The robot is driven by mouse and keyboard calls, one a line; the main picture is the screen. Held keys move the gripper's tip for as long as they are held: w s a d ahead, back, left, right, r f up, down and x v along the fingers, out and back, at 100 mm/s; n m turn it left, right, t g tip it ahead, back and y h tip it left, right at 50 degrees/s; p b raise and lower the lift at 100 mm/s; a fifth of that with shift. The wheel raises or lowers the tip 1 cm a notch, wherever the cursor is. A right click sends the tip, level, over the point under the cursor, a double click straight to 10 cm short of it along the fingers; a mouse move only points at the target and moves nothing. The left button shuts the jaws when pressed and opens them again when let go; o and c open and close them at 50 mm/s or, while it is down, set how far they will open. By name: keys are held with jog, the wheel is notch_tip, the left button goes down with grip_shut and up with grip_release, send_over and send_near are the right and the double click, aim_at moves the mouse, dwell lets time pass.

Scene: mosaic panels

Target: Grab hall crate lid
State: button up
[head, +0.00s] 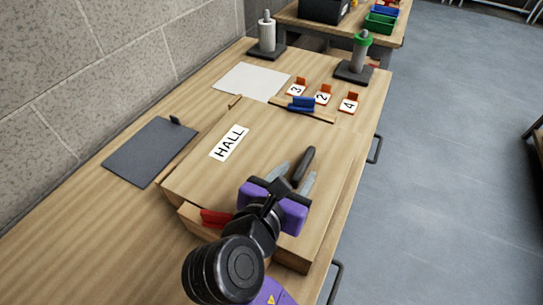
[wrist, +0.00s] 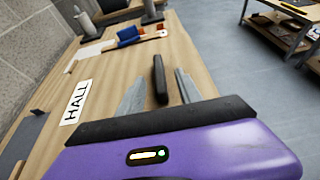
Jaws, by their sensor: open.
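The hall crate lid (head: 262,150) is a wide, flat wooden panel with a white HALL label (head: 229,143). It lies on top of the wooden crate (head: 292,257) on the bench. A black bar handle (head: 303,167) stands on the lid, right of the label. My gripper (head: 293,178) is open over the lid close to the handle. In the wrist view, the handle (wrist: 159,79) shows between the two grey fingers, which are apart from each other. I cannot tell how far the fingertips are above the lid. My arm hides part of the crate's front.
A red piece (head: 215,217) is at the crate's front, a blue one (head: 301,103) at its back. A dark grey mat (head: 150,151) lies left. White sheet (head: 251,82), numbered tags (head: 323,96) and two posts (head: 267,35) stand behind. Clear floor lies right.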

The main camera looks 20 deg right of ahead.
aim_at(303, 165)
jog(key=x, duration=0.5)
jog(key=shift+a, duration=0.2)
jog(key=shift+c, duration=0.4)
grip_shut()
dwell(0.8)
